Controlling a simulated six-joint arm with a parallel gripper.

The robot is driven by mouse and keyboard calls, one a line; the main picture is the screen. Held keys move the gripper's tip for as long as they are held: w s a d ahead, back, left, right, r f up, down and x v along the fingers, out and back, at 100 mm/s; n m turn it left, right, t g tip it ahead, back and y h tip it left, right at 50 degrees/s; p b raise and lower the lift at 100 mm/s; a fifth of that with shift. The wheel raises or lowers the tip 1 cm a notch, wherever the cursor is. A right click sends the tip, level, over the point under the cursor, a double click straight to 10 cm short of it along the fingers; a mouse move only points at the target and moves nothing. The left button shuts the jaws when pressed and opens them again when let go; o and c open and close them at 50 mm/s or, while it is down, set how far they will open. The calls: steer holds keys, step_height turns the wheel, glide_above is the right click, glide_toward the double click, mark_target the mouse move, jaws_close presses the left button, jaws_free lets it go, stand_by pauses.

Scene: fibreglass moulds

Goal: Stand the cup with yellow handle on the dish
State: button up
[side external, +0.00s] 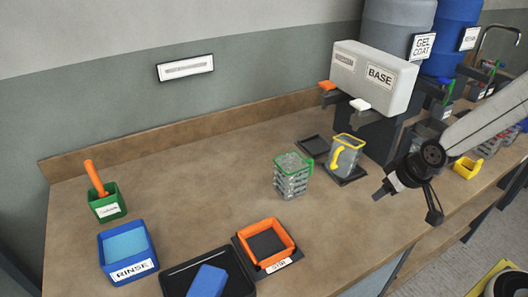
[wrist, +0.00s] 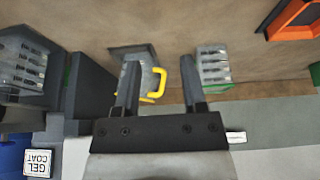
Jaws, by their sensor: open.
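The clear cup with yellow rim and handle (side external: 347,158) stands upright on a dark square pad (side external: 353,178) below the BASE dispenser. In the wrist view the cup (wrist: 150,78) shows beyond my fingers, partly hidden by the left one, its yellow handle facing right. My gripper (side external: 410,203) is open and empty, apart from the cup, to its right and nearer the table's front edge; its two fingers (wrist: 160,64) also show in the wrist view. The square orange-rimmed dish (side external: 289,234) sits on a dark base with a white label at the front, also partly seen in the wrist view (wrist: 290,20).
A stack of clear cups with green rim (side external: 291,178) stands left of the yellow-handled cup. The BASE dispenser (side external: 375,76) overhangs behind. A blue RINSE tub (side external: 128,250), a green pot (side external: 107,203) and a black tray with a blue block (side external: 207,281) occupy the left and front.

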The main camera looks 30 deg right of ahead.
steer(key=shift+s+a+r+g, duration=0.1)
steer(key=shift+s+r+g, duration=0.2)
steer(key=shift+s, duration=0.35)
steer(key=shift+s+a+r+g, duration=0.1)
steer(key=shift+s+a+g, duration=0.05)
steer(key=shift+s+g, duration=0.4)
steer(key=shift+s+a+r+g, duration=0.1)
steer(key=shift+s+r+g, duration=0.15)
steer(key=shift+s, duration=0.45)
steer(key=shift+f, duration=0.1)
steer(key=shift+c, duration=1.2)
steer(key=shift+w, duration=0.15)
steer(key=w+d+f+t+y, duration=0.1)
steer(key=w+d+t+y, duration=0.1)
steer(key=w+t, duration=0.3)
steer(key=w+d+f+n+t+y, duration=0.1)
steer(key=w+d+f+t+y, duration=0.1)
steer(key=w, duration=0.7)
steer(key=shift+w+d+n+t+y, duration=0.3)
steer(key=shift+d+t+y, duration=0.5)
steer(key=shift+t, duration=0.6)
